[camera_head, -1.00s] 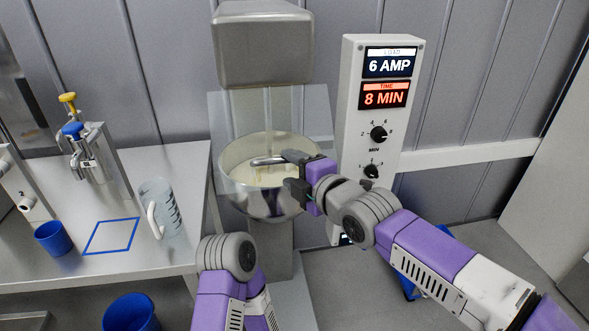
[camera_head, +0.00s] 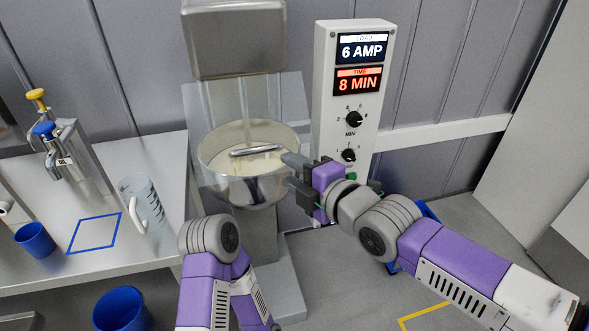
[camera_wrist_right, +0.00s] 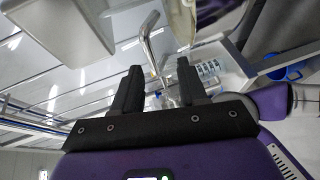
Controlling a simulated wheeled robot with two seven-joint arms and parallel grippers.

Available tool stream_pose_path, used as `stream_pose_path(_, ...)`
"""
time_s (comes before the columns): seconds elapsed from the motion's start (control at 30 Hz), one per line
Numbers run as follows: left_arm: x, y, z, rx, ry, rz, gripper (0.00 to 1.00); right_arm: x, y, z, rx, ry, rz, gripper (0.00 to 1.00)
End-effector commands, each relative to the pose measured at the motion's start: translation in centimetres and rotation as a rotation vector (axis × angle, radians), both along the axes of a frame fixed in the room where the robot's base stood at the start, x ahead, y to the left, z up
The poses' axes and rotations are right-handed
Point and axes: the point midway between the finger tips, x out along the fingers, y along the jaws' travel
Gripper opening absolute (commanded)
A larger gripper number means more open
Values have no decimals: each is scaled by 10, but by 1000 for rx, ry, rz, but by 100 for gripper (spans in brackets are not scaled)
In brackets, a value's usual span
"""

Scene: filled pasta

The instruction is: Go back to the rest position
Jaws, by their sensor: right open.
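My right gripper (camera_head: 291,177) is open and empty beside the right rim of the mixer bowl (camera_head: 262,192). Its two black fingers also show apart in the wrist view (camera_wrist_right: 158,82), with nothing held between them. The metal bowl holds a pale mass (camera_head: 262,161) with a metal hook (camera_head: 256,150) lying across its top. A bent metal rod (camera_wrist_right: 149,38) shows beyond the fingers in the wrist view. My left arm rises at the bottom centre of the head view, but its gripper is not visible.
The control panel (camera_head: 325,110) reads 6 AMP and 8 MIN, close behind my right gripper. The mixer head (camera_head: 235,40) hangs above the bowl. A jug (camera_head: 140,200) and blue cup (camera_head: 35,240) stand on the left table. Floor shows at lower right.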

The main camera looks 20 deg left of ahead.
Motion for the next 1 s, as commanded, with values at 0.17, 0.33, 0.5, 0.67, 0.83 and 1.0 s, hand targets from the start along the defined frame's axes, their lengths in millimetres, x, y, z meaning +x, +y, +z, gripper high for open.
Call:
stream_pose_path(0.17, 0, 0, 0, 0, 0, 0, 0, -1, 0, 0, 0, -1, 1, 42)
stream_pose_path(0.33, 0, 0, 0, 0, 0, 0, 0, 0, 0, 1, 1, -2, 1, 42)
stream_pose_path(0.5, 0, 0, 1, 0, 0, 0, 0, 6, -3, -10, 12, 45, -13, 42)
stream_pose_path(0.67, 0, 0, 8, 0, 0, 0, 0, 36, -23, -77, 84, 327, -107, 42)
stream_pose_path(0.83, 0, 0, 19, 0, 0, 0, 0, 57, -63, -197, 223, 809, -323, 42)
stream_pose_path(1.0, 0, 0, 29, 0, 0, 0, 0, 39, -111, -318, 370, 1276, -621, 42)
